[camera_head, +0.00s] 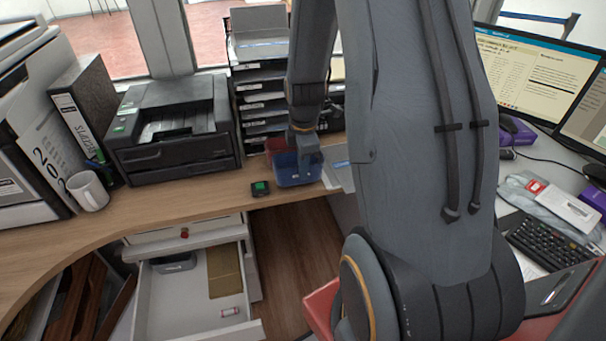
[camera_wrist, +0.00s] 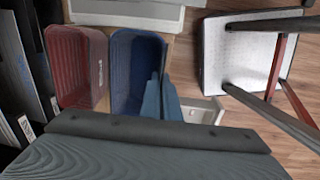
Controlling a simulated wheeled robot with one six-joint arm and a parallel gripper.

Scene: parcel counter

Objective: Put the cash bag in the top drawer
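My gripper (camera_head: 305,157) hangs down at the blue bin (camera_head: 290,178) near the counter's front edge. In the wrist view, two narrow blue-grey finger shapes (camera_wrist: 162,98) lie close together over the right side of the blue bin (camera_wrist: 128,75). I cannot tell if they are apart or hold anything. I cannot make out a cash bag for certain in either view. Below the counter, a white drawer front with a red knob (camera_head: 184,233) sits just above a wide-open drawer (camera_head: 160,306). That drawer holds a dark grey item (camera_head: 175,263), a brown flat piece (camera_head: 224,271) and a small white-and-red item (camera_head: 230,311).
A red bin (camera_wrist: 72,60) stands left of the blue bin. A printer (camera_head: 170,125), white mug (camera_head: 87,190) and paper trays (camera_head: 262,95) stand behind. Counter before the printer is mostly clear.

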